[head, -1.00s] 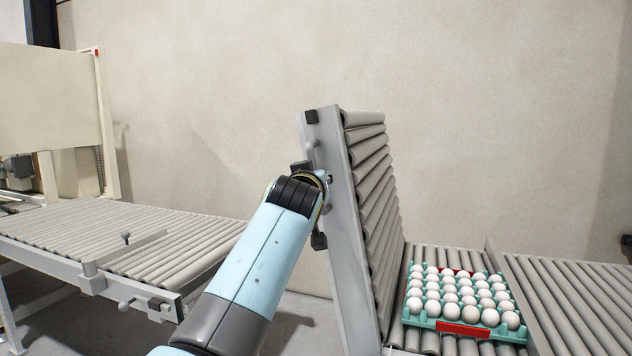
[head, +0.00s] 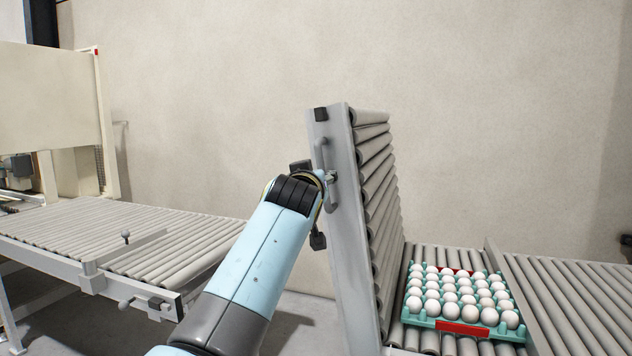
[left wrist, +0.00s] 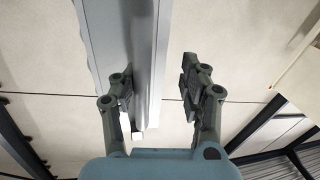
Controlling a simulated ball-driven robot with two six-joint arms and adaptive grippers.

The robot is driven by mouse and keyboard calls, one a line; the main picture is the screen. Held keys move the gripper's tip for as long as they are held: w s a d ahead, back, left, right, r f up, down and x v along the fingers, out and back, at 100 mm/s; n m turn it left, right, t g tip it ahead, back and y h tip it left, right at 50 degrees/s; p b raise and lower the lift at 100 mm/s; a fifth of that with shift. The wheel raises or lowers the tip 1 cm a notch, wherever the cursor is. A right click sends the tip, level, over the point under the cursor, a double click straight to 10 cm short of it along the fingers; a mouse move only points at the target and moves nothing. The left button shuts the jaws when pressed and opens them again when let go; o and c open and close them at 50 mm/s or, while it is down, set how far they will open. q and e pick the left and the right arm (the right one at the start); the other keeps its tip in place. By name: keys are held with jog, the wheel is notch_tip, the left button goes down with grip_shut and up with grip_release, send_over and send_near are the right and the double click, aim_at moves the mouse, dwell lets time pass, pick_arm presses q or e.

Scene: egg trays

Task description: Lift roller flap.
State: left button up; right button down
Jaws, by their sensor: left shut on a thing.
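The roller flap (head: 342,215) stands raised, close to upright, at the left end of the conveyor that holds the egg tray. Its grey side frame faces left, and its rollers face right. A curved handle (head: 320,153) sits on the frame's left face. My left gripper (head: 329,178) is at this handle and shut on it; the arm hides part of the jaws. In the left wrist view the fingers (left wrist: 158,88) stand on either side of a grey bar, beside the flap's frame (left wrist: 108,35). My right gripper is not in view.
A teal tray (head: 422,321) of white eggs lies on the rollers just right of the flap's foot. Another roller conveyor (head: 85,225) stands at the left, with a gap of floor between. A plain wall is behind.

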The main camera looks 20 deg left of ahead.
aim_at(318, 130)
pick_arm(q)
jog(key=r, duration=1)
jog(key=shift+w, duration=0.2)
jog(key=shift+s+r, duration=0.15)
jog(key=shift+s, duration=0.15)
jog(key=shift+w+f, duration=0.15)
jog(key=shift+f, duration=0.1)
